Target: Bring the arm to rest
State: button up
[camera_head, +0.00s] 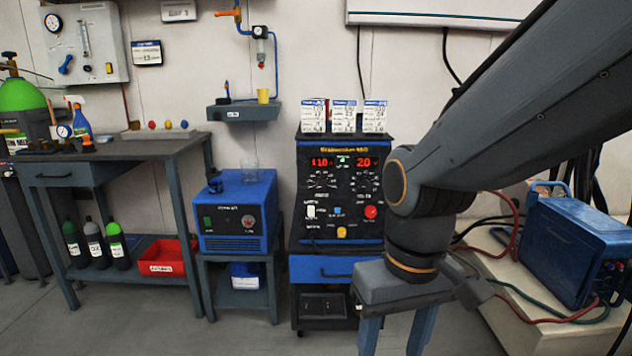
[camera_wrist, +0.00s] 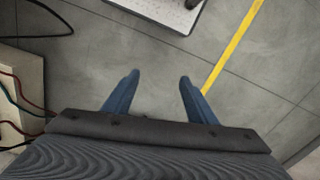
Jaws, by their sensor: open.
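My gripper (camera_head: 398,335) hangs at the right of centre in the head view, below my dark grey arm, with its blue fingers pointing down and cut off by the lower edge. In the wrist view my gripper (camera_wrist: 157,84) shows two blue fingers spread well apart. Nothing is between them, only the grey floor (camera_wrist: 150,50) beyond. The fingers touch nothing that I can see.
A welding power source (camera_head: 340,190) stands on a cart behind my gripper. A blue unit (camera_head: 237,215) sits on a small stand to its left, beside a workbench (camera_head: 110,150). A blue machine (camera_head: 575,245) with hoses rests on a pale table (camera_head: 510,300) at right.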

jog(key=d+r+m+p, duration=0.3)
jog(key=d+r+p, duration=0.5)
jog(key=p, duration=0.8)
jog(key=shift+s+d+r+h+p, duration=0.15)
jog(key=shift+d+r+h+p, duration=0.2)
jog(key=shift+r, duration=0.55)
